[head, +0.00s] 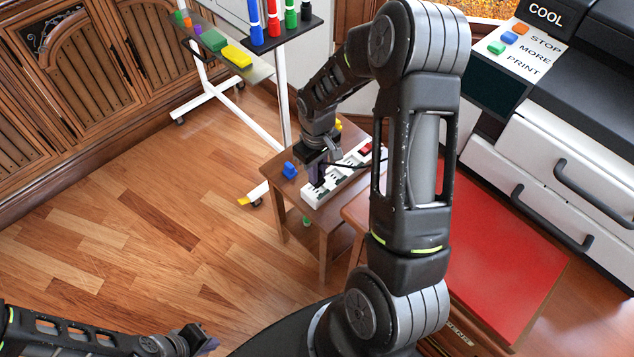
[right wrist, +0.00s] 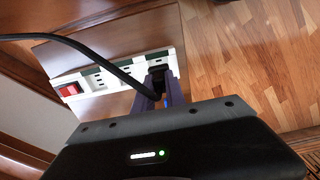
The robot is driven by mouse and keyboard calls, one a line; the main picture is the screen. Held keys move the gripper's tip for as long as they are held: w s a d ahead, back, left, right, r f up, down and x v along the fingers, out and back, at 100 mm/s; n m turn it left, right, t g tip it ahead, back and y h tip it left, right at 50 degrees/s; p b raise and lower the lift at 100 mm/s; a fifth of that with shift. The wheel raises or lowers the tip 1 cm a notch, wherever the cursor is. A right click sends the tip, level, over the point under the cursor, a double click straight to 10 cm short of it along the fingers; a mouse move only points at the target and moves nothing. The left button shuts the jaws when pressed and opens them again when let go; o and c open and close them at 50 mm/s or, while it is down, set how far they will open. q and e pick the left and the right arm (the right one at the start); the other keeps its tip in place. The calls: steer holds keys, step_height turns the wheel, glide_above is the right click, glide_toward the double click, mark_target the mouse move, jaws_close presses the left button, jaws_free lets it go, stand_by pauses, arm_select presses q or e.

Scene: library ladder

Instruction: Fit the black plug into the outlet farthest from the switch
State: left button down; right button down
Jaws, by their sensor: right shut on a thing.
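A white power strip (head: 313,199) with a red switch (head: 365,149) lies on the small wooden table. In the right wrist view, the red switch (right wrist: 71,88) is at the left end of the strip (right wrist: 100,80). My right gripper (head: 317,178) is at the end farthest from the switch. Its fingers (right wrist: 158,92) are shut on the black plug (right wrist: 157,73), over the last outlet. I cannot tell whether the plug is seated. Its black cable (right wrist: 104,62) runs off to the left. My left gripper (head: 206,342) is low at the bottom; its jaws are unclear.
A blue block-like object (head: 289,170) lies on the wooden table (head: 277,160) left of the strip. A yellow object is partly hidden behind my right arm. A red-topped surface (head: 500,250) and a printer (head: 590,100) stand at right. A white-framed rack stands behind. The floor (head: 150,220) at left is clear.

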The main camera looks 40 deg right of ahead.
steer(key=shift+f, duration=0.3)
steer(key=shift+f, duration=1.85)
steer(key=shift+f+b, duration=0.1)
steer(key=shift+b, duration=0.2)
steer(key=shift+f, duration=0.15)
steer(key=c, duration=1.4)
jaws_free()
